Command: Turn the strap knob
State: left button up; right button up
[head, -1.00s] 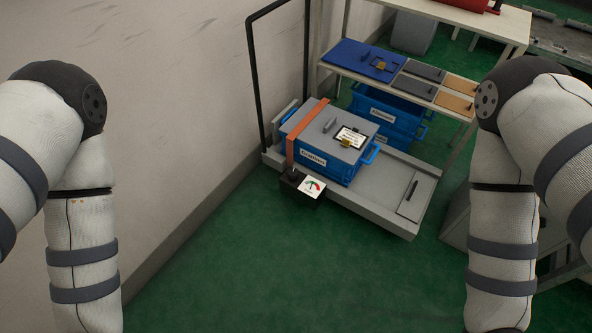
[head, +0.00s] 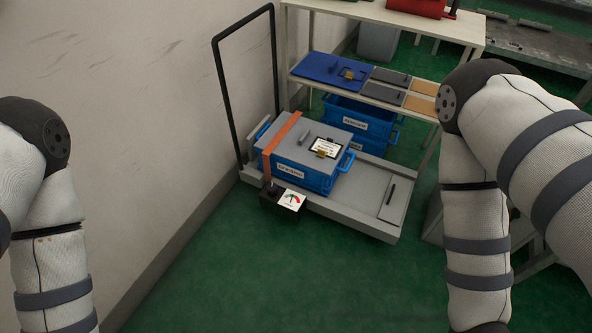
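A blue crate (head: 322,180) with a grey lid (head: 297,141) stands on a grey cart (head: 360,214). An orange strap (head: 280,143) runs over the lid near its left end and down the front. At the strap's lower end is a small black box (head: 272,207) with a dark knob (head: 271,188) on top. A white dial card (head: 291,199) with red and green sectors sits beside the knob. Both of my arms show at the sides, but neither gripper is in view. The knob is small, so I cannot tell its turn position.
The cart's black handle (head: 220,90) rises beside the wall (head: 120,120). Behind, a shelf table (head: 420,105) holds a blue lid (head: 330,68) and several grey and tan panels, with more blue crates (head: 345,118) below. Green floor (head: 250,280) is clear in front.

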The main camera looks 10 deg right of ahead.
aim_at(271, 187)
jog(key=i+j, duration=0.75)
jog(key=i, duration=0.25)
